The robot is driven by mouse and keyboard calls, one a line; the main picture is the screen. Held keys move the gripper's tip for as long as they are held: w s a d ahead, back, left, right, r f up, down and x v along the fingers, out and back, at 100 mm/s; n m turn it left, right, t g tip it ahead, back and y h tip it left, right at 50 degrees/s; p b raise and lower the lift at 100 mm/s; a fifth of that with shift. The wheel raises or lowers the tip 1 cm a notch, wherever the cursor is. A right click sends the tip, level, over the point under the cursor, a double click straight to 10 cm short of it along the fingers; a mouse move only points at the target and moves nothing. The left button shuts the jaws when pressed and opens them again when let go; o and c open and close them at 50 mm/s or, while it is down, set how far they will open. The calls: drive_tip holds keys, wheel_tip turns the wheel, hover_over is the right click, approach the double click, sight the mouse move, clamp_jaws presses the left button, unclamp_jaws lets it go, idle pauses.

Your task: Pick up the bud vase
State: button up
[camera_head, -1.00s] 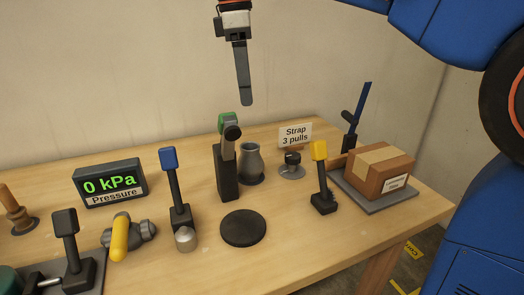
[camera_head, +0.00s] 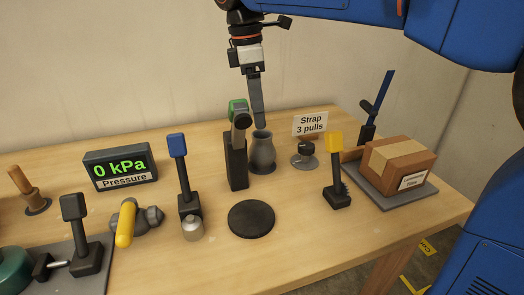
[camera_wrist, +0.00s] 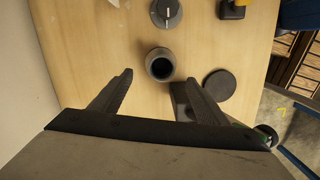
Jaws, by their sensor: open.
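The bud vase (camera_head: 262,155) is a grey vase with a round open mouth. It stands upright on the table just behind and right of a black post with a green top. In the wrist view the vase (camera_wrist: 160,65) is seen from above, a little beyond the fingertips and between their lines. My gripper (camera_head: 259,126) points down just above the vase in the head view, its tip near the rim. In the wrist view my gripper (camera_wrist: 118,84) has its two fingers wide apart with nothing between them.
The black green-topped post (camera_head: 237,155) stands close beside the vase. A black disc (camera_head: 251,219) lies in front. A dark knob (camera_head: 304,155), a yellow-topped lever (camera_head: 335,170) and a cardboard box (camera_head: 397,165) are to the right. A blue-topped lever (camera_head: 180,165) and pressure display (camera_head: 119,167) are left.

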sight(262, 134)
drive_tip(key=shift+s+d+f, duration=0.1)
drive_tip(key=shift+d+f, duration=0.05)
drive_tip(key=shift+f, duration=0.85)
drive_tip(key=shift+w+d+f, duration=0.1)
drive_tip(key=shift+d+f, duration=0.1)
drive_tip(key=shift+f, duration=0.85)
drive_tip(key=shift+s+d+f, duration=0.1)
drive_tip(key=shift+d+f, duration=0.05)
drive_tip(key=shift+f, duration=0.85)
drive_tip(key=shift+c, duration=0.4)
drive_tip(key=c, duration=1.6)
drive_tip(key=shift+r, duration=0.1)
